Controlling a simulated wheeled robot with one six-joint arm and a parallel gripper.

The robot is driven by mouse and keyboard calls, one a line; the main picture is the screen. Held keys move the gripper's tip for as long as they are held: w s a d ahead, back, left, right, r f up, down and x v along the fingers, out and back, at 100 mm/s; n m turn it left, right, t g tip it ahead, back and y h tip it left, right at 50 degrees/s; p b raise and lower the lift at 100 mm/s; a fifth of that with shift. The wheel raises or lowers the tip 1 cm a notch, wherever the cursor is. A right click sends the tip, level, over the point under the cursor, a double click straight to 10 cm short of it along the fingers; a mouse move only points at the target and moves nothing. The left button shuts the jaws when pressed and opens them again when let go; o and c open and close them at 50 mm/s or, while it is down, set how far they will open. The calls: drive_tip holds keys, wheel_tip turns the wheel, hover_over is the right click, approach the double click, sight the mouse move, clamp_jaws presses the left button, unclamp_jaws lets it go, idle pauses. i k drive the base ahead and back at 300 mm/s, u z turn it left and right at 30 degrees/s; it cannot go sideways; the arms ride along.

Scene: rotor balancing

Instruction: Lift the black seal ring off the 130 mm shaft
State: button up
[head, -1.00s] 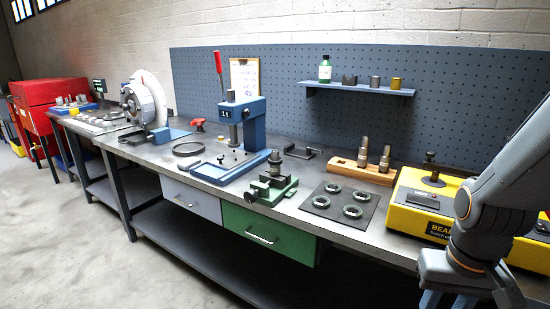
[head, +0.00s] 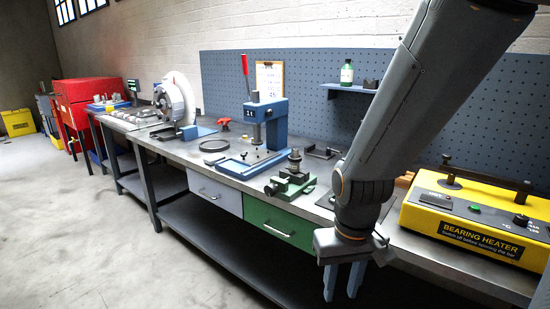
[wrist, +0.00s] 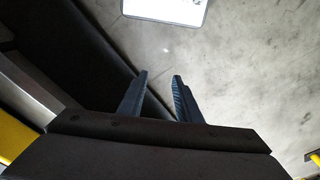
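My gripper (head: 342,282) hangs in front of the bench edge, pointing down. Its two blue fingers are apart with nothing between them; the wrist view also shows this gap (wrist: 158,92) above bare floor. My arm hides the wooden block's upright shafts; only a bit of the block (head: 405,179) shows.
A yellow bearing heater (head: 470,215) stands right of my arm. A blue press (head: 268,120) stands behind the vise, with a dark round ring or dish (head: 214,146) to its left. Open floor (head: 110,240) lies in front.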

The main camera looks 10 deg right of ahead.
sight(299, 160)
drive_tip(key=i, duration=0.35)
drive_tip(key=u, duration=1.95)
drive_tip(key=i, duration=1.2)
drive_tip(key=z, duration=2.6)
